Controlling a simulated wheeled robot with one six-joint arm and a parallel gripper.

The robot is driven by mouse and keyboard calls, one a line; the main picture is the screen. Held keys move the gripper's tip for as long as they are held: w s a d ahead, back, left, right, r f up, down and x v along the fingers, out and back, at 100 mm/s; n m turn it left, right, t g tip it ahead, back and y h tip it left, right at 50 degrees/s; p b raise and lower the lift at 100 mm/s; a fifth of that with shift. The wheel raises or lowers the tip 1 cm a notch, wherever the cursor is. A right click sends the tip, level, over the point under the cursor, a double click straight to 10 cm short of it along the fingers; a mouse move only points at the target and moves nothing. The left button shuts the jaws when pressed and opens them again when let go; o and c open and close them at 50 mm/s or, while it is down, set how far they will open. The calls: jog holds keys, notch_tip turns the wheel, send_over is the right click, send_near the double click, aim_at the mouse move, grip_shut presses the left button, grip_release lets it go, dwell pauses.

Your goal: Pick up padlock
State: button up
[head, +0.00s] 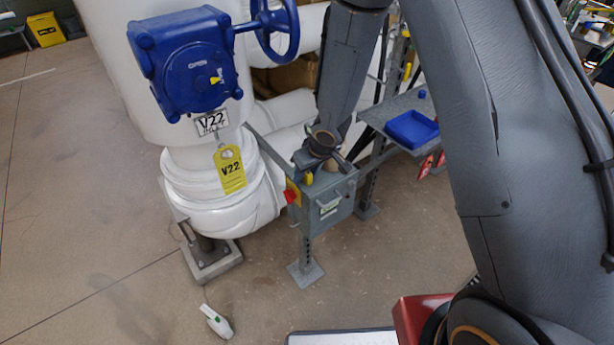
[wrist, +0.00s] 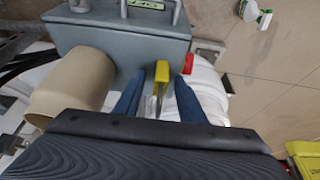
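A yellow padlock (wrist: 162,72) with a thin grey shackle shows in the wrist view, in front of the grey box's edge. In the head view a small yellow piece at the top of the box, which appears to be this padlock (head: 309,178), shows just below my gripper (head: 320,160). In the wrist view my gripper (wrist: 158,92) is open, with one blue-grey finger on each side of the padlock. A gap shows between the padlock and each finger. What the padlock rests on or hangs from is hidden.
The grey box (head: 328,200) stands on a post and carries a red knob (head: 291,195). A shelf with a blue tray (head: 411,130) is at right.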

grip_shut()
jog(key=shift+r, duration=0.1)
notch_tip(320, 180, up, 10)
jog(key=p, duration=0.7)
jog(key=shift+p, duration=0.4)
